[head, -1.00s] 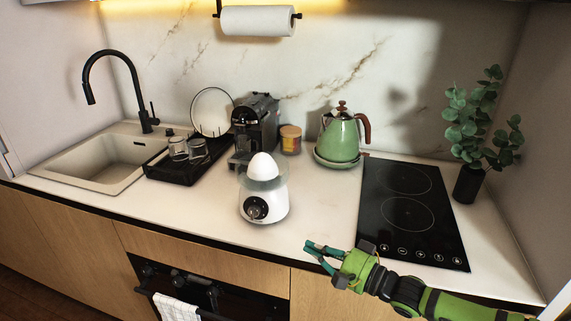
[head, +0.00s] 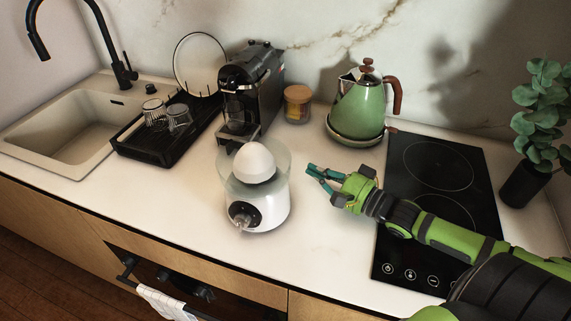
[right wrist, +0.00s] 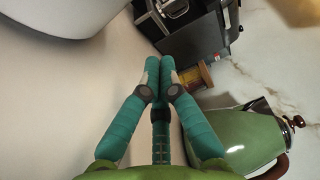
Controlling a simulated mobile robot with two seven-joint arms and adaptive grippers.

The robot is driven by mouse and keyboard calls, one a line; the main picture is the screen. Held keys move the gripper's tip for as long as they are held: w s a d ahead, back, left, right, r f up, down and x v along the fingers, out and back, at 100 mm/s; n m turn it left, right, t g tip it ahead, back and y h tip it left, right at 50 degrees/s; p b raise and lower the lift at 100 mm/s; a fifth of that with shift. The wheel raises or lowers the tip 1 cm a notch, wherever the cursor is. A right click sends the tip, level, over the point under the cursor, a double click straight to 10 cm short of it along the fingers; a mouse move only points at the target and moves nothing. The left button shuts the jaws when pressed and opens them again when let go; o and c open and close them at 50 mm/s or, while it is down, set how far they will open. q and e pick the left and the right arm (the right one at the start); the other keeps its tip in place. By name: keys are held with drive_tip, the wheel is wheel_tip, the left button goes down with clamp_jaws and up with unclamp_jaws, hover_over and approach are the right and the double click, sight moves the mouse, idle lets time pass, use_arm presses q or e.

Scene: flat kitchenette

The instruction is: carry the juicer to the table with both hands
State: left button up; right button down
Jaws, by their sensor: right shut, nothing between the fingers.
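The juicer (head: 262,207) stands upright on the white counter in the head view. It has a white body, a clear bowl, a white cone on top and a dark round dial with a spout at the front. My right gripper (head: 312,172) is shut and empty, just right of the juicer and apart from it. In the right wrist view the fingers of my right gripper (right wrist: 153,62) meet at the tips. A pale rounded shape at the top left there looks like part of the juicer (right wrist: 70,12). My left gripper is not in view. No table shows.
Behind the juicer stand a coffee machine (head: 262,85), a jar (head: 297,103) and a green kettle (head: 358,108). A drying rack (head: 150,150) with glasses and the sink (head: 50,120) lie left. A black hob (head: 440,165) is under my right arm. The counter's front strip is clear.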

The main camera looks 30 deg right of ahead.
drive_tip(key=x, duration=0.8)
drive_tip(key=shift+d+p, duration=0.15)
drive_tip(key=shift+p, duration=0.25)
drive_tip(key=shift+a+p, duration=0.3)
drive_tip(key=shift+a, duration=0.05)
drive_tip(key=shift+s+a+p, duration=0.75)
drive_tip(key=shift+s+a, duration=0.2)
drive_tip(key=shift+s, duration=0.1)
drive_tip(key=shift+s+a, duration=0.2)
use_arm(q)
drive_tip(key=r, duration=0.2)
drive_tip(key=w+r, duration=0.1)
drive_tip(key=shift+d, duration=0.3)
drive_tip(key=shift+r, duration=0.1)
